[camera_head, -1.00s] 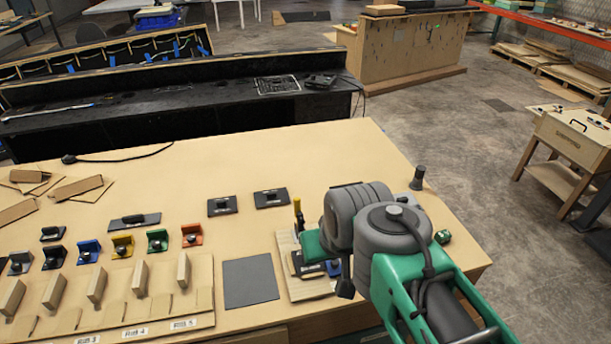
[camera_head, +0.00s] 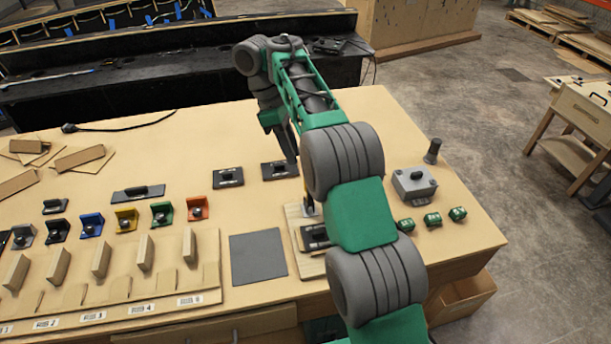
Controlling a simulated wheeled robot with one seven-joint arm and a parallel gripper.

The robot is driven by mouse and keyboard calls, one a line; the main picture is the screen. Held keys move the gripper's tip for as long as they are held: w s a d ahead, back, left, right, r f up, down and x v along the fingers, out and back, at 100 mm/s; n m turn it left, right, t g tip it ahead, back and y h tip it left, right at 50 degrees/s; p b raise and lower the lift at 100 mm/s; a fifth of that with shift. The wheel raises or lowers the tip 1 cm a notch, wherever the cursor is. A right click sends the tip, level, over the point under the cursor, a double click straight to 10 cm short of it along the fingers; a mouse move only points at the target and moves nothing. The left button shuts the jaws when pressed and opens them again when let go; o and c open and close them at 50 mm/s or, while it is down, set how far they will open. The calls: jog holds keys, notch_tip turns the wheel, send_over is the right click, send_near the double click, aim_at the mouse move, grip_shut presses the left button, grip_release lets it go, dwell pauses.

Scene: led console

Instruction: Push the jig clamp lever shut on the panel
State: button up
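The wooden jig board (camera_head: 311,268) lies on the bench right of the dark grey mat. A dark flat piece (camera_head: 315,237) sits on it, and a small dark upright part (camera_head: 307,205) shows at its back edge. My arm covers the jig's right side. The yellow clamp lever cannot be made out now, so its position cannot be told. My gripper (camera_head: 289,147) points down behind the jig, over the far part of the bench near a black plate. Its fingers are dark and overlap in this view, so their opening cannot be told.
The grey mat (camera_head: 258,257) is left of the jig. Black plates (camera_head: 228,177) lie behind it. Coloured brackets and a slotted wooden rack (camera_head: 110,285) fill the left. A grey box (camera_head: 414,184), a dark post (camera_head: 432,151) and small green blocks (camera_head: 432,219) stand right of my arm.

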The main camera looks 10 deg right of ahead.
jog(key=shift+n+h, duration=0.3)
jog(key=shift+n, duration=0.2)
jog(key=x, duration=0.3)
jog(key=b+x, duration=0.1)
jog(key=x, duration=0.2)
jog(key=w+x, duration=0.1)
jog(key=x, duration=0.2)
jog(key=shift+d+f, duration=0.2)
jog(key=shift+d, duration=0.1)
grip_shut()
dwell(0.5)
